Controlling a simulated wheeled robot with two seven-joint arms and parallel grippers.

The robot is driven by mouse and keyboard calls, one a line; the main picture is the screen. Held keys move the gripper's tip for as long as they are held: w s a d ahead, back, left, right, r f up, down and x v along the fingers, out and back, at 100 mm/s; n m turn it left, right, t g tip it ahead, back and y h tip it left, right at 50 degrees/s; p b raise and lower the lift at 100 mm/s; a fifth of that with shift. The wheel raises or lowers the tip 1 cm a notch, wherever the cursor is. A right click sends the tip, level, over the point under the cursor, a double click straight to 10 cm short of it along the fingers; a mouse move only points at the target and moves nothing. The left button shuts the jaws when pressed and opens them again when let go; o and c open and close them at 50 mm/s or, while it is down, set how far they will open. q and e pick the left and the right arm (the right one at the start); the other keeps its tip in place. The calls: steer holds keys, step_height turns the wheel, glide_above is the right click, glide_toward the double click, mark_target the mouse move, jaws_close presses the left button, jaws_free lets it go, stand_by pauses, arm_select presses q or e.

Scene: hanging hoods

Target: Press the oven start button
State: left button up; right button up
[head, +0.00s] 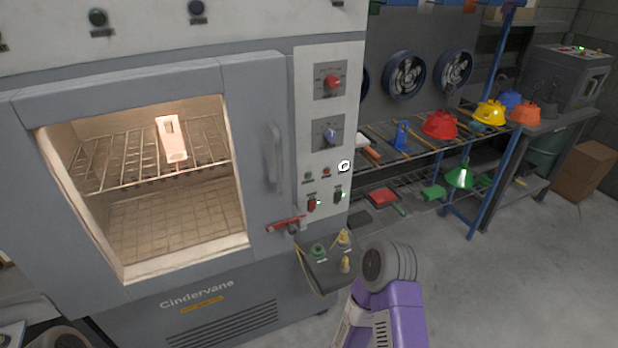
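The grey oven (100,80) marked Cindervane fills the left side of the head view. Its door is shut, and the window shows a lit inside with wire racks and a pale, glowing piece (171,140) on the upper rack. The control panel (308,130) right of the door has a red knob (333,82), a blue knob (330,133), a small green button (308,176), a small red button (326,171), a white ring (344,166) and two lower switches. Labels are too small to read, so I cannot tell which is start. Neither gripper is visible.
My purple arm link with a grey joint rises at bottom centre-right, below the panel. A small shelf (345,272) with green and yellow fittings juts out under the panel. A red latch handle (285,223) sticks out beside it. A rack with coloured hoods (440,124) stands right.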

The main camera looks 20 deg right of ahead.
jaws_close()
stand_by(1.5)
